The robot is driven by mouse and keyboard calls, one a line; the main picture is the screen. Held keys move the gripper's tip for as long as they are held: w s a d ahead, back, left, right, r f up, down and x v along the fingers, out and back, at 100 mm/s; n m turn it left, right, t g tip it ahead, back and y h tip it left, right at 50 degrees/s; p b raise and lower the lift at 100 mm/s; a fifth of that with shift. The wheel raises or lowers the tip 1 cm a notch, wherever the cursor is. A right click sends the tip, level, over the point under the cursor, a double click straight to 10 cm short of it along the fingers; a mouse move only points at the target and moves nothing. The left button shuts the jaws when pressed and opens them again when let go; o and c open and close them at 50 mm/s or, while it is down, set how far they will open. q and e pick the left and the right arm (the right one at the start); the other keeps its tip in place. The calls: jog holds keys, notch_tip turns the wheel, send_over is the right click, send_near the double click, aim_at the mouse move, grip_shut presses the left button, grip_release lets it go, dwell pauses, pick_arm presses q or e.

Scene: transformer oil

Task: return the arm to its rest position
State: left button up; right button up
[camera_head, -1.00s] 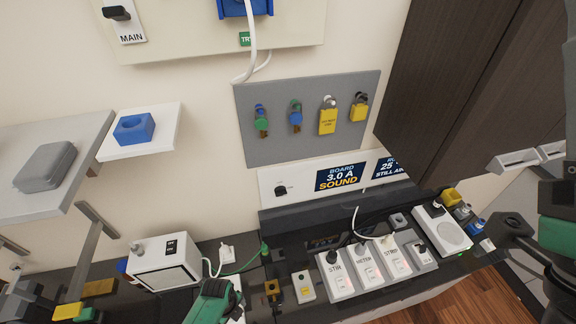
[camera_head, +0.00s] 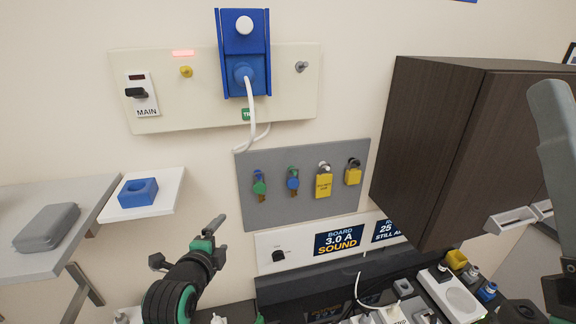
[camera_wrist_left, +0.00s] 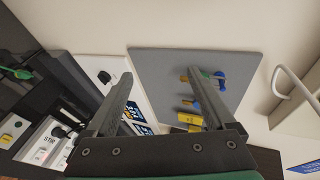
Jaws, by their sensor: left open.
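My left arm comes in from the bottom left in the head view. Its gripper (camera_head: 187,243) is raised in front of the pale wall, right of the white shelf and below the main switch panel. Its two fingers are apart and nothing is between them. In the left wrist view the open fingers (camera_wrist_left: 158,78) point toward the grey padlock board (camera_wrist_left: 170,65), without visible contact. Part of my right arm (camera_head: 555,130) shows at the right edge; its gripper does not show clearly.
The grey lock board (camera_head: 305,210) holds several padlocks. A blue block (camera_head: 138,192) sits on the white shelf (camera_head: 170,182); a grey case (camera_head: 48,228) lies left. A dark cabinet (camera_head: 440,140) hangs right. The bench with switches (camera_head: 450,292) is below.

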pick_arm(q)
jog(key=s+r+n+t, duration=0.2)
jog(key=r, duration=0.6)
jog(key=s+r+n+t, duration=0.1)
jog(key=s+r+t, duration=0.15)
jog(key=r, duration=0.55)
jog(key=s+a+r+n+t+h, duration=0.1)
jog(key=s+r+n+t, duration=0.8)
jog(key=s+r, duration=1.3)
jog(key=shift+s+a+r+n, duration=0.25)
jog(key=shift+s+n, duration=0.35)
jog(key=shift+n, duration=2.2)
